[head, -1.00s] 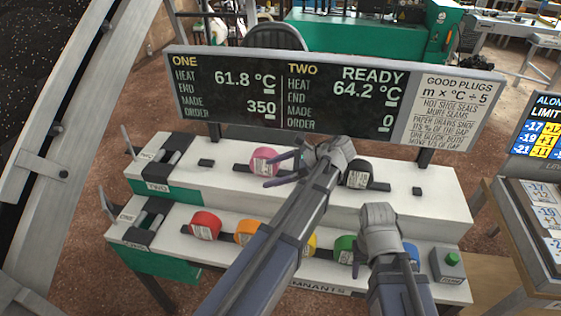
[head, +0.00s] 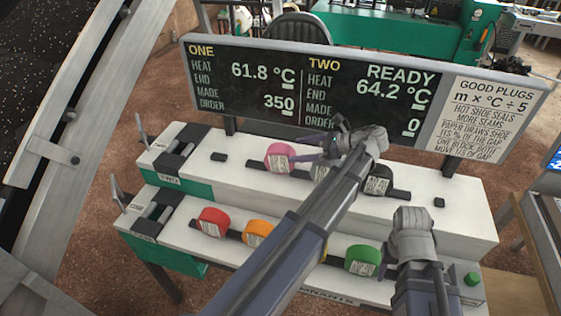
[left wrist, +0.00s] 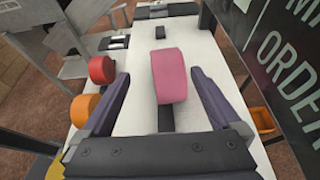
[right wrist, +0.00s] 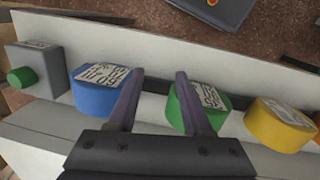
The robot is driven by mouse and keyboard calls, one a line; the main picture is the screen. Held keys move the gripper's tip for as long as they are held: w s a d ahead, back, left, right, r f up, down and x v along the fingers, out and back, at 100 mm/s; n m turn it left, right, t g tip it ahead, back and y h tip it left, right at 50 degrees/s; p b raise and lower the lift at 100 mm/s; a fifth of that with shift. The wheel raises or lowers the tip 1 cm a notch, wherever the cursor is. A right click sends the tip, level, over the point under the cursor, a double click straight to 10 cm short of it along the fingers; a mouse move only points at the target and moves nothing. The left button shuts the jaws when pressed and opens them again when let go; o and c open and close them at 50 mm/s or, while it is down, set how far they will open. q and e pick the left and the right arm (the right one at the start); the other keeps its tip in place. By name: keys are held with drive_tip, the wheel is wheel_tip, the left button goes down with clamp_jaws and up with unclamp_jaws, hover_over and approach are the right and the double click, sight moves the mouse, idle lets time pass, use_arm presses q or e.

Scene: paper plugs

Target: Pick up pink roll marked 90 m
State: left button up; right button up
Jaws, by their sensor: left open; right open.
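The pink roll (head: 279,157) sits on the upper white step; its pale label is too small to read. In the left wrist view, the pink roll (left wrist: 170,75) stands ahead of and between the fingers of my left gripper (left wrist: 158,88), which is open and empty. In the head view, my left gripper (head: 307,150) is just right of the roll, and its arm hides part of the step. My right gripper (right wrist: 158,82) is open and empty over the lower row, between a blue roll (right wrist: 103,90) and a green roll (right wrist: 197,107).
A dark roll (head: 378,180) stands right of my left gripper on the upper step. Red (head: 212,222), orange (head: 258,233) and green (head: 362,260) rolls stand on the lower step. A wide display board (head: 300,90) rises close behind the upper step.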

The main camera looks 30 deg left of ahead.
sight(282, 157)
use_arm(q)
drive_tip(key=b+x, duration=0.1)
drive_tip(key=x, duration=0.3)
drive_tip(key=shift+s+a+f+b, duration=0.1)
drive_tip(key=shift+a+f+b, duration=0.15)
drive_tip(key=shift+b, duration=0.1)
use_arm(e)
wheel_tip(282, 157, down, 2)
use_arm(q)
drive_tip(key=shift+a, duration=0.45)
use_arm(e)
drive_tip(key=shift+f, duration=0.1)
use_arm(q)
drive_tip(key=shift+s+a+f+b, duration=0.15)
drive_tip(key=shift+a+f+b, duration=0.25)
drive_tip(key=shift+a, duration=0.1)
use_arm(e)
drive_tip(key=shift+f, duration=0.3)
use_arm(q)
drive_tip(key=b+x, duration=0.1)
drive_tip(key=x, duration=0.3)
use_arm(e)
drive_tip(key=shift+f, duration=0.75)
use_arm(q)
drive_tip(key=shift+r, duration=0.1)
clamp_jaws()
use_arm(e)
drive_tip(key=shift+r, duration=0.1)
